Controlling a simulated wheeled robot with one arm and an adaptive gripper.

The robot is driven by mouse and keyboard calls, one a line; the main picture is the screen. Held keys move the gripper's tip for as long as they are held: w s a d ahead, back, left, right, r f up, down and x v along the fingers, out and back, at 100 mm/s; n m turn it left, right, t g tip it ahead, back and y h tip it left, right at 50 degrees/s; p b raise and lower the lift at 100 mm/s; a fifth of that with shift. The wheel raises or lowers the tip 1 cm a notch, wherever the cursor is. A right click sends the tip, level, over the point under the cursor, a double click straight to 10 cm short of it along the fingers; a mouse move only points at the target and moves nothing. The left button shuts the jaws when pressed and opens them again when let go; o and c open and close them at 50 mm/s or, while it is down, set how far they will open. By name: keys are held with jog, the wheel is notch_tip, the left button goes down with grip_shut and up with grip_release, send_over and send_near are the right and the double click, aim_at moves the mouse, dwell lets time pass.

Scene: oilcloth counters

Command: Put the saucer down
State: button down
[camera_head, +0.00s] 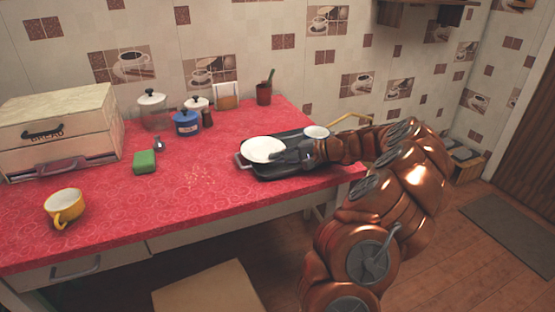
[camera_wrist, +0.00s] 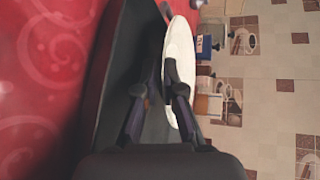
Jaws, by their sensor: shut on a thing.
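The white saucer (camera_head: 262,147) is at the left part of a dark tray on the red counter. My gripper (camera_head: 282,156) reaches in from the right and is shut on the saucer's near right rim. In the wrist view the saucer (camera_wrist: 181,55) shows nearly edge-on between the fingertips (camera_wrist: 168,88), with one finger on the side towards the tray. The dark tray (camera_wrist: 117,95) lies close under it there; the exact gap is hard to tell. The saucer looks about level. The tray (camera_head: 262,174) shows its near edge in the head view.
A white cup or bowl with a dark rim (camera_head: 316,131) stands at the tray's right end, close behind my arm. A yellow mug (camera_head: 65,205), a green sponge (camera_head: 145,162), a blue canister (camera_head: 186,124) and a bread box (camera_head: 60,135) stand further left. The counter's front middle is clear.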

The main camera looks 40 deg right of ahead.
jog(key=shift+s+a+f, duration=0.1)
jog(key=shift+f, duration=0.5)
jog(key=c, duration=1.3)
grip_release()
jog(key=shift+f, duration=0.2)
jog(key=shift+r+p, duration=0.35)
jog(key=shift+r, duration=0.2)
jog(key=v, duration=0.8)
jog(key=r+v, duration=0.1)
jog(key=v, duration=0.3)
jog(key=shift+p, duration=0.4)
